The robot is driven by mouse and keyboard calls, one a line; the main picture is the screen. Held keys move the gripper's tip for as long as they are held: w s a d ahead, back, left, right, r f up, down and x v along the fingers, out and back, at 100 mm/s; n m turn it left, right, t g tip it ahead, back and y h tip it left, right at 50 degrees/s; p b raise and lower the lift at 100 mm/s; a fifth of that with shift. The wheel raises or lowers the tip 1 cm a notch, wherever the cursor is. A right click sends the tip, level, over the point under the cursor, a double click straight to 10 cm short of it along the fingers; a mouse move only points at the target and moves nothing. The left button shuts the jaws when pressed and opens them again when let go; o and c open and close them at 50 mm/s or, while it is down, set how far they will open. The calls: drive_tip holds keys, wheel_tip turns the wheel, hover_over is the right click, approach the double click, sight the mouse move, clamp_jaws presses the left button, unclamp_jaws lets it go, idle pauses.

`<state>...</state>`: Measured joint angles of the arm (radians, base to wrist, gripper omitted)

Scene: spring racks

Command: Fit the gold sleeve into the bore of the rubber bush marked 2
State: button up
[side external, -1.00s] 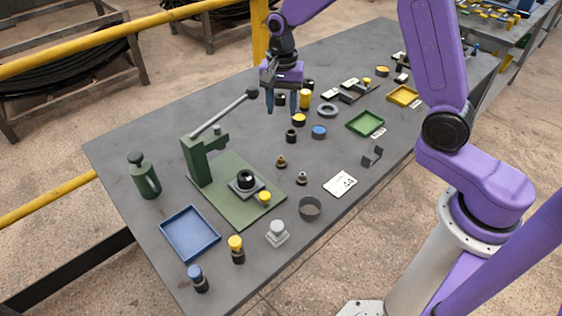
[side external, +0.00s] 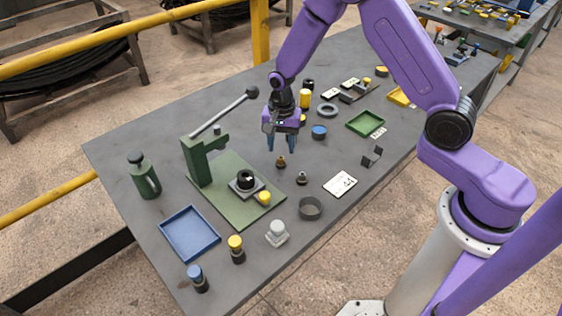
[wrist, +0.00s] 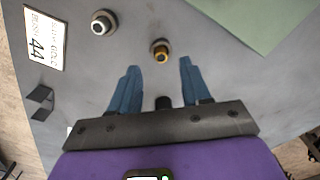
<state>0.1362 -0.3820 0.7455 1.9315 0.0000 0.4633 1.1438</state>
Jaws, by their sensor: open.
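A small gold sleeve with a dark lower part (side external: 281,163) stands upright on the bench; it also shows in the wrist view (wrist: 160,54). My gripper (side external: 281,150) is open and empty, above and close to this sleeve. In the wrist view my open fingers (wrist: 158,65) point towards the sleeve, which lies just beyond the fingertips. A black rubber bush (side external: 245,179) sits in a grey holder on the green press plate. I cannot read a number 2 on it.
A silver-topped sleeve (side external: 302,179) stands close to the right. A white printed card (side external: 341,184) and a dark ring-shaped cup (side external: 310,208) lie nearer the front. The green lever press (side external: 197,160) rises at left.

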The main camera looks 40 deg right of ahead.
sight(281, 158)
drive_tip(key=shift+w+f, duration=0.1)
drive_tip(key=shift+f, duration=2.15)
clamp_jaws()
drive_tip(key=shift+r, duration=0.1)
